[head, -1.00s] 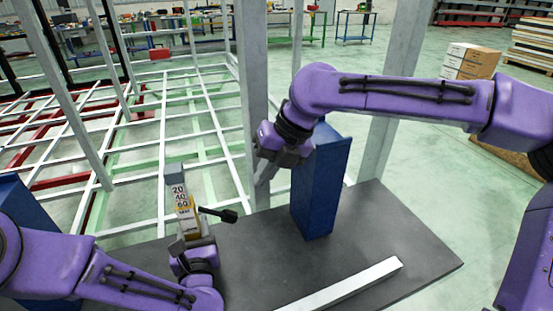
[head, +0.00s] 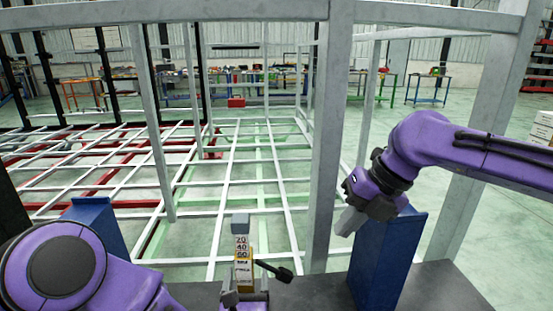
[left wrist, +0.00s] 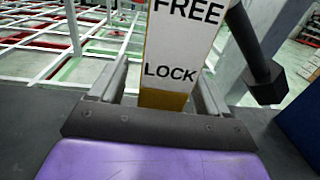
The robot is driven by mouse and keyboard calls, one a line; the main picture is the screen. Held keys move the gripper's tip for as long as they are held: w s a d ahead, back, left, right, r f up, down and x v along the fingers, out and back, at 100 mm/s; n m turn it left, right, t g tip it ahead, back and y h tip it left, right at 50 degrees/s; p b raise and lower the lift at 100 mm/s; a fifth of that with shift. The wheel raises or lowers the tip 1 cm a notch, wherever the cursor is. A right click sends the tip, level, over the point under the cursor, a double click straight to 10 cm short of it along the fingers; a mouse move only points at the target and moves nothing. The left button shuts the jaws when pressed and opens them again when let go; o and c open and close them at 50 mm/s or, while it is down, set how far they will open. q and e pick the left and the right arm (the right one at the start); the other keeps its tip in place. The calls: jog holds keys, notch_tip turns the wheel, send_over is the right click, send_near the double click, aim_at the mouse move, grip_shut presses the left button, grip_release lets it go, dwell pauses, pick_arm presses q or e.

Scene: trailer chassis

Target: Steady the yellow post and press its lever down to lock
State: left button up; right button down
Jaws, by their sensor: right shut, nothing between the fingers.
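The yellow post (head: 243,262) stands upright near the bottom middle of the head view, with a grey top and a white number label. In the left wrist view the post (left wrist: 172,60) fills the middle and shows the words FREE and LOCK. Its black lever (head: 274,270) sticks out to the right; in the left wrist view the lever (left wrist: 258,60) slants down to a dark knob. My left gripper (left wrist: 165,85) is open, one finger on each side of the post, with a gap at the left finger. My right gripper (head: 346,218) is shut and empty, well right of the lever.
A blue block (head: 385,262) stands just under and beside my right gripper, and another blue block (head: 98,226) is at the left. A grey upright beam (head: 327,140) rises behind, between post and right gripper. A white frame lattice (head: 235,160) spreads beyond the dark table (head: 310,292).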

pick_arm(q)
jog(key=s, duration=0.5)
jog(key=s+b, duration=0.1)
jog(key=s, duration=0.2)
jog(key=shift+a, duration=0.25)
jog(key=shift+o, duration=0.3)
jog(key=o, duration=0.4)
jog(key=s, duration=0.7)
jog(key=shift+s+a, duration=0.1)
jog(key=shift+a, duration=0.1)
jog(key=shift+s, duration=0.15)
